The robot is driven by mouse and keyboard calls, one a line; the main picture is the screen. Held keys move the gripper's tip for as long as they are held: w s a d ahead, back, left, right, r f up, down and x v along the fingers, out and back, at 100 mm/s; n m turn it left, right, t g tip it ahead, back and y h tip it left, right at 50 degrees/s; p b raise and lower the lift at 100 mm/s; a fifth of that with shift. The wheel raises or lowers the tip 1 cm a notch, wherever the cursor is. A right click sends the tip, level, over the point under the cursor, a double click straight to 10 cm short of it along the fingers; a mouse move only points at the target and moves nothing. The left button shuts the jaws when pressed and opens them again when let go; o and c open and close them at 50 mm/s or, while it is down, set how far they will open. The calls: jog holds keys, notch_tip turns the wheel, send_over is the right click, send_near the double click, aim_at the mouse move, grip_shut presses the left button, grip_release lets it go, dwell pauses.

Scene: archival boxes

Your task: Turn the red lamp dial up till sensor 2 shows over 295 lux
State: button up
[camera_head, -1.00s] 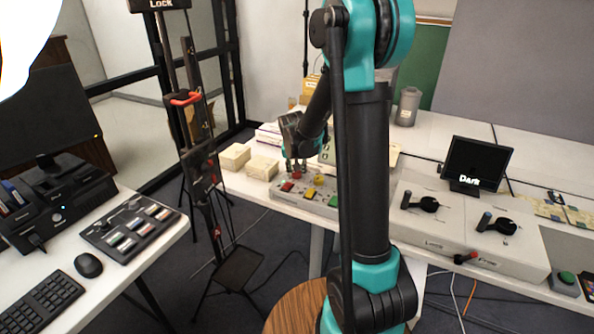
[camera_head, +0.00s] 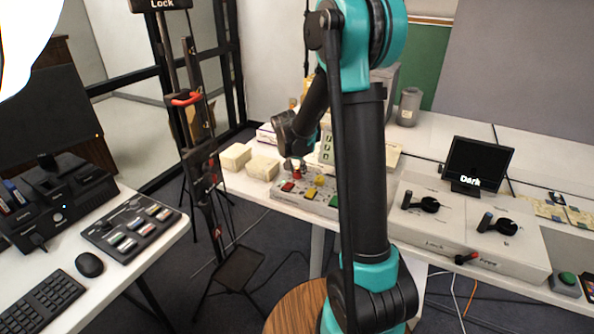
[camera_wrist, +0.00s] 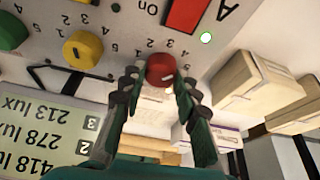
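The red lamp dial (camera_wrist: 161,70) sits on the grey control panel (camera_wrist: 136,29), between the two fingertips of my gripper (camera_wrist: 160,80) in the wrist view. The fingers look closed on its sides. In the head view my gripper (camera_head: 291,165) is down at the panel's far left end, and the dial is hard to make out. The lux display (camera_wrist: 45,135) appears upside down in the wrist view. It reads 213 lux by the 3, 278 lux by the 2, and 418 lux on a line whose label is hidden.
A yellow dial (camera_wrist: 83,50) and a green dial (camera_wrist: 10,30) sit beside the red one. Pale boxes (camera_head: 262,167) stand left of the panel. A screen (camera_head: 477,164) reads "Dark".

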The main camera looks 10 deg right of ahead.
jog(key=o, duration=0.5)
jog(key=shift+c, duration=0.2)
jog(key=shift+r, duration=0.1)
jog(key=v, duration=1.2)
jog(key=s+d+f+n, duration=0.2)
jog(key=s+f, duration=0.1)
jog(key=s, duration=0.5)
jog(key=s+d+f+n+y, duration=0.1)
jog(key=s+f, duration=0.3)
jog(key=s, duration=0.5)
jog(key=s+d+f+n+y, duration=0.1)
jog(key=s+d+f+n, duration=0.2)
jog(key=s, duration=0.6)
jog(key=shift+d+f, duration=0.35)
jog(key=shift+f, duration=0.25)
